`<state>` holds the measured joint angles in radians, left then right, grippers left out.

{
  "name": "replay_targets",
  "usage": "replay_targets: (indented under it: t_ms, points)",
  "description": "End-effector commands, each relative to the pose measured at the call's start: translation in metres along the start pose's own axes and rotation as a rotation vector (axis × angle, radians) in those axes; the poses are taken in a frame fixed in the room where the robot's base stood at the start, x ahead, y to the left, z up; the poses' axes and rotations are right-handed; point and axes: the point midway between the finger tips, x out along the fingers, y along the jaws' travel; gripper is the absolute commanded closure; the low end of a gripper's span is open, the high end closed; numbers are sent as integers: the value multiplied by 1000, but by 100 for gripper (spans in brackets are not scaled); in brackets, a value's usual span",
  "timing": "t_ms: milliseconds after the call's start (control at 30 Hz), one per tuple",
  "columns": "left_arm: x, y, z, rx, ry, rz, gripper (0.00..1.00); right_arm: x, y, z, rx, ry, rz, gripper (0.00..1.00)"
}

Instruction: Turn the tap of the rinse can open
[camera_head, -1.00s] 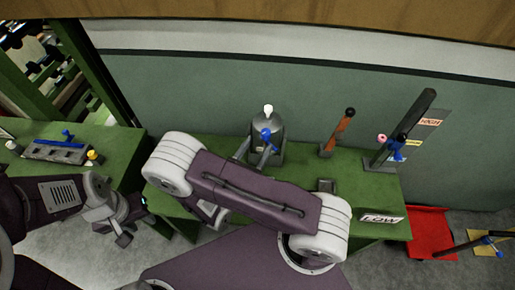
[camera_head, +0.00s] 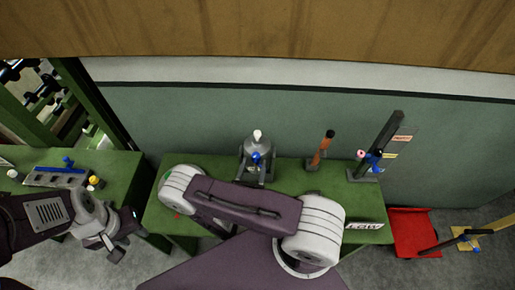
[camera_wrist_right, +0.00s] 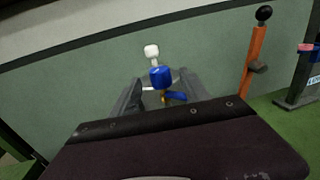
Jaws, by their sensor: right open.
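The rinse can is a grey can (camera_head: 258,143) with a white knob on top, standing on the green bench against the wall. Its blue tap (camera_head: 256,158) faces me and also shows in the right wrist view (camera_wrist_right: 160,76). My right gripper (camera_head: 257,170) is open in front of the can, its grey fingers to either side of the tap; it also shows in the right wrist view (camera_wrist_right: 160,92). I cannot tell whether a finger touches the tap. My right arm hides the lower front of the can. My left gripper (camera_head: 122,235) hangs at the left, away from the can.
An orange post with a black knob (camera_head: 322,148) and a dark slanted post with labels (camera_head: 377,145) stand right of the can. A sign (camera_head: 363,226) is at the bench's front edge. A red tray (camera_head: 414,232) lies on the floor. Another green bench (camera_head: 118,170) is at left.

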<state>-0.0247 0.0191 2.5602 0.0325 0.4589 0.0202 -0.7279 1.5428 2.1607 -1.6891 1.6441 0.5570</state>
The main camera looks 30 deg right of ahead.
Motion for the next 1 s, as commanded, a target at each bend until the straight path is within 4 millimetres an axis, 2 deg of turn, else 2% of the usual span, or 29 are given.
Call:
replay_targets:
  t_ms: [200,333,500,700,733,900,933,1000]
  points:
    - [2,0,0,0,0,0,64,42,-2,0,4,-1,-9,46]
    - [3,0,0,0,0,0,64,60,-1,0,2,-1,-6,46]
    - [4,0,0,0,0,0,64,70,0,0,1,-1,-1,46]
    - [3,0,0,0,1,0,64,70,0,1,1,-1,0,46]
    - [3,0,0,0,1,0,64,70,0,1,1,-1,-1,49]
    - [3,0,0,0,1,0,64,70,0,1,1,-1,0,96]
    - [3,0,0,0,1,0,64,70,0,1,1,-1,0,100]
    - [4,0,0,0,1,0,64,70,0,0,1,-1,-2,100]
